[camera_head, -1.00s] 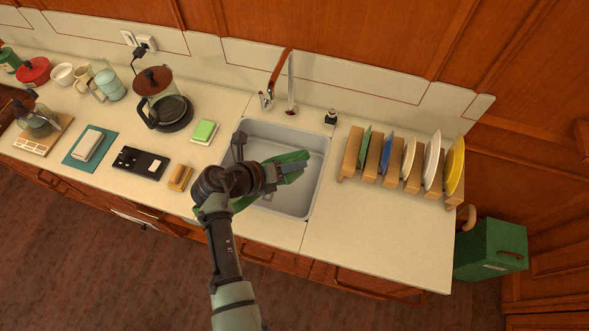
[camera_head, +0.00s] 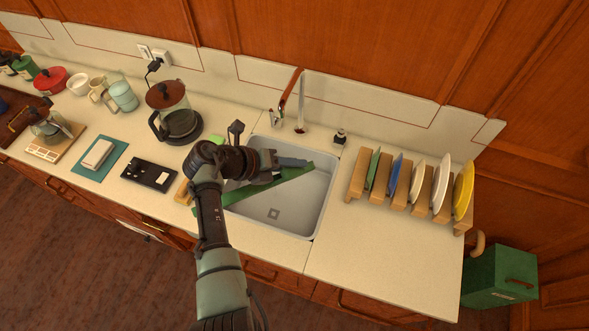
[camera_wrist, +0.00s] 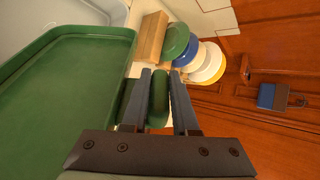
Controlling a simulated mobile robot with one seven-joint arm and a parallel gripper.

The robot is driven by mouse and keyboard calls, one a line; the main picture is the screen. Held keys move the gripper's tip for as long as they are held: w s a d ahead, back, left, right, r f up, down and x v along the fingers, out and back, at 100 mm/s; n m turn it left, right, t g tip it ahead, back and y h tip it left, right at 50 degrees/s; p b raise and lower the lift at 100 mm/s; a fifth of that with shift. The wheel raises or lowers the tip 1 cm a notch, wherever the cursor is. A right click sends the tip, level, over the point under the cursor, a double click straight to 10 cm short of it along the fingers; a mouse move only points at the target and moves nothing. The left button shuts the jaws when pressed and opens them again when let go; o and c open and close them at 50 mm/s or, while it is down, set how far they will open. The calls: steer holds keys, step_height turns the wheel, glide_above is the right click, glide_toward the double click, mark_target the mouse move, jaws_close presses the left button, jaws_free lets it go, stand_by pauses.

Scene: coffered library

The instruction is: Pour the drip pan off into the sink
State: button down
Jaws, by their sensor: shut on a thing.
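The drip pan is a shallow green tray (camera_head: 268,191) over the left and middle part of the grey sink (camera_head: 318,205). It shows nearly edge-on in the head view, as a narrow slanting strip, so it is strongly tilted. In the wrist view the pan (camera_wrist: 62,98) fills the left side, with a raised rim; I cannot make out liquid in it. My gripper (camera_head: 300,162) is over the sink, partly hidden by my wrist. In the wrist view my gripper (camera_wrist: 160,85) is shut on the pan's green grip.
The faucet (camera_head: 300,105) stands behind the sink. A wooden rack (camera_head: 355,178) with several plates is to the right. A coffee maker (camera_head: 180,125), a green sponge (camera_head: 217,140) and a black scale (camera_head: 149,174) are to the left.

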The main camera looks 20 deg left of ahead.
steer(key=shift+w+a+r+n+g+h+b, duration=0.3)
steer(key=shift+w+a+r+b, duration=0.35)
steer(key=shift+w+a+b, duration=0.2)
steer(key=shift+w+a+r+b, duration=0.2)
steer(key=shift+w+r+b, duration=0.15)
steer(key=shift+r, duration=0.05)
stand_by(1.6)
